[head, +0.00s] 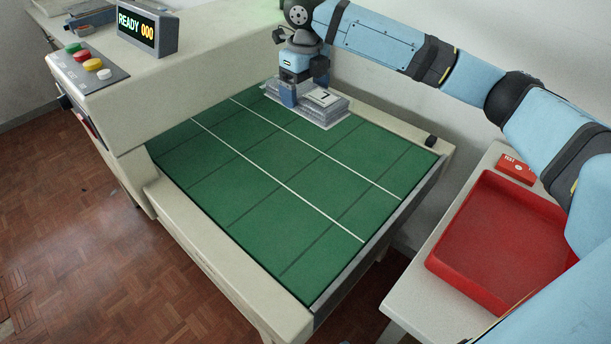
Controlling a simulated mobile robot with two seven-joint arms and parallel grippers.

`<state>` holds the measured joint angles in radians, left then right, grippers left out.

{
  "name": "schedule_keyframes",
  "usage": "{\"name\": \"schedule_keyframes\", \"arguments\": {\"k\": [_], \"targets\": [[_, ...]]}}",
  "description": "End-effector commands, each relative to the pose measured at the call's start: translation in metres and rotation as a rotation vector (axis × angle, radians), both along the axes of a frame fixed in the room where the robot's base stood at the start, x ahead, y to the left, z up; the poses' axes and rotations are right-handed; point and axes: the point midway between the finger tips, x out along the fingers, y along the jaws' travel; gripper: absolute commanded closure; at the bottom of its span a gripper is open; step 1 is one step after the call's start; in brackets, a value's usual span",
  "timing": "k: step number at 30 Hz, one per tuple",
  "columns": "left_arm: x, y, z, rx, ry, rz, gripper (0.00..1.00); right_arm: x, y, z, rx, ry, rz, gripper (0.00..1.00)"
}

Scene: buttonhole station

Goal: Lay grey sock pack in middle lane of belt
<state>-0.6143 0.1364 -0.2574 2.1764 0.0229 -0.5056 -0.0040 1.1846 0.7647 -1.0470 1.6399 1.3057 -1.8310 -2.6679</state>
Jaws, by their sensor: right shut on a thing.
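The grey sock pack (331,112) is a flat grey block with a white label bearing a dark mark on top. It is at the far edge of the green belt (270,180), over the far lane, beyond the second white line. My right gripper (289,103) points down and is shut on the left end of the pack. Whether the pack rests on the belt or hangs just above it, I cannot tell. Two white lines split the belt into three lanes; the middle lane between them is empty. My left gripper is not in view.
The machine housing (200,65) stands at the belt's upper left, with coloured buttons (93,64) and a display (147,30) reading READY 000. An empty red tray (500,240) and a small red box (516,169) are on a pale table at the right.

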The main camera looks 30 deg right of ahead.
Motion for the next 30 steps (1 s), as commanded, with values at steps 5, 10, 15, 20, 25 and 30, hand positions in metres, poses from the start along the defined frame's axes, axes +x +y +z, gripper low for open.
{"name": "schedule_keyframes", "arguments": {"k": [5, 10, 15, 20, 25, 30], "targets": [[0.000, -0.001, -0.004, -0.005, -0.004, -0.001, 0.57, 0.001, -0.001, -0.018, 0.001, 0.001, 0.044, 0.37], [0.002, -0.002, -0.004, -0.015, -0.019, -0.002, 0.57, 0.001, -0.001, -0.062, -0.001, 0.003, 0.043, 0.37], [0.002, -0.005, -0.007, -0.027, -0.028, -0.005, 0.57, 0.001, -0.001, -0.107, 0.000, 0.001, 0.042, 0.37], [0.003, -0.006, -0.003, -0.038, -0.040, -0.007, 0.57, 0.001, -0.001, -0.135, 0.000, -0.001, 0.043, 0.37], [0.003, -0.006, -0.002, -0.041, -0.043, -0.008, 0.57, 0.001, -0.001, -0.145, 0.001, -0.002, 0.043, 0.37], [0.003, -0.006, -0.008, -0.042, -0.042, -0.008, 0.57, 0.001, -0.001, -0.165, 0.000, 0.000, 0.042, 0.37]]}}
